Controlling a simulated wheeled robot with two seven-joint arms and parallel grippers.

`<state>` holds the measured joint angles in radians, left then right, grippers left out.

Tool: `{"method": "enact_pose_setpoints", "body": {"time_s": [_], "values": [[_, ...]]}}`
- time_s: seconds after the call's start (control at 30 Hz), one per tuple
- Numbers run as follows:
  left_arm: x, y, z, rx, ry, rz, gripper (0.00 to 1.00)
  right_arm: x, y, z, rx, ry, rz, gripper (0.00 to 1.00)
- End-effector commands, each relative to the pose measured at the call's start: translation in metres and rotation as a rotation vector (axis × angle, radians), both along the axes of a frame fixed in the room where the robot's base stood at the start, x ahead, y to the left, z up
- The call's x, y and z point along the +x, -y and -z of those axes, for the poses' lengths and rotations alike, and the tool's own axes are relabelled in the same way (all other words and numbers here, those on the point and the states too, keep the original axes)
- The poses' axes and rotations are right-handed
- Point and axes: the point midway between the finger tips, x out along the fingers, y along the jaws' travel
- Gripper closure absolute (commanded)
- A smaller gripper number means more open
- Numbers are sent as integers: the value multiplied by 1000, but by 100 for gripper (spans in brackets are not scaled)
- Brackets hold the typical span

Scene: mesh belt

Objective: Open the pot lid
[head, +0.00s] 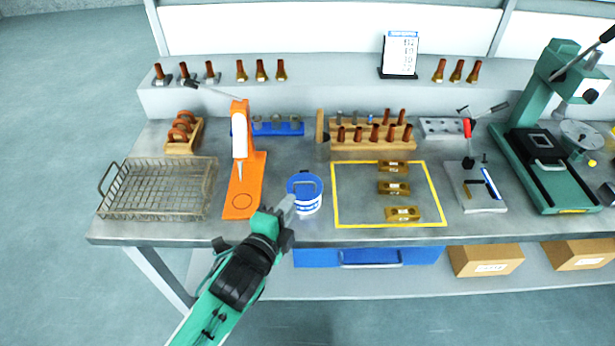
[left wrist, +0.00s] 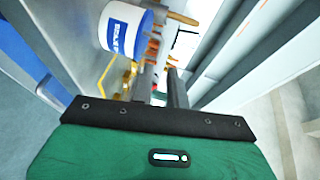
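A small white pot (head: 307,205) with a blue label and a blue lid (head: 304,184) stands upright near the table's front edge, left of the yellow outlined area. The lid is on the pot, with a handle across its top. My left gripper (head: 289,208) is at the pot's front left, close beside it; I cannot tell whether it touches. In the left wrist view the white pot (left wrist: 125,30) shows above the fingers. The left gripper (left wrist: 158,85) has a gap between its fingers, with nothing held there. My right gripper is out of view.
An orange stand (head: 243,185) is just left of the pot, and a wire basket (head: 160,212) is farther left. A yellow frame (head: 388,225) with several brass blocks lies to the right. A wooden rack (head: 370,155) stands behind. Bare table shows around the pot.

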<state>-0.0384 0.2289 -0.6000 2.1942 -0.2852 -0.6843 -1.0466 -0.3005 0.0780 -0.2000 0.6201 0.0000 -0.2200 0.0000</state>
Motion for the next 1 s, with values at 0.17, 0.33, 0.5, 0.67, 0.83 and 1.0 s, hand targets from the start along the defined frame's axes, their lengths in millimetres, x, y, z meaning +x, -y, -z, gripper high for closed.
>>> {"method": "enact_pose_setpoints", "body": {"time_s": [0.17, 0.33, 0.5, 0.67, 0.83, 1.0], "values": [[34, 14, 3, -3, -2, -2, 84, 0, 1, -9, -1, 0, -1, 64], [63, 27, 9, -2, -2, -1, 84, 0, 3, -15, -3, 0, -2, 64], [86, 37, 14, -3, -3, -2, 84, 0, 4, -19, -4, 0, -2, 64], [99, 42, 18, -3, -3, -2, 84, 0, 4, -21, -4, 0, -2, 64], [103, 44, 20, -3, -3, -1, 84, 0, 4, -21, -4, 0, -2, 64], [103, 44, 20, -3, -3, -1, 84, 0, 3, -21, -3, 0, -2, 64]]}}
